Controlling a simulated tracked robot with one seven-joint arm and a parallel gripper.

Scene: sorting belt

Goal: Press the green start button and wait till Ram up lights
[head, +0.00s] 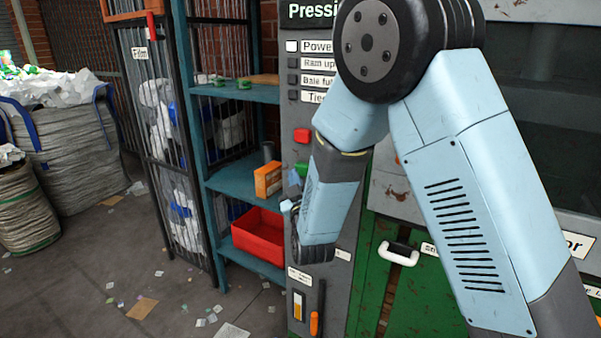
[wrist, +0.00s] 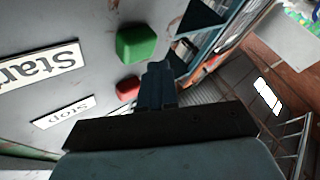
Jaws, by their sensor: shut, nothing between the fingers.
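The green start button (head: 301,169) is on the grey control panel in the head view, below the red stop button (head: 302,135), and partly hidden by my arm. In the wrist view the green button (wrist: 137,43) and the red button (wrist: 128,88) are left of my gripper (wrist: 157,70), beside the labels "Start" (wrist: 40,72) and "Stop" (wrist: 63,113). My gripper (head: 289,203) is shut and empty, just below and left of the green button in the head view; I see no contact. The Ram up lamp (head: 292,63) is dark; the Power lamp (head: 292,46) is lit white.
A teal shelf (head: 236,186) left of the panel holds an orange box (head: 268,179) and a red bin (head: 258,237). A white door handle (head: 398,254) is on the green press at right. An orange-handled lever (head: 315,322) is low on the panel.

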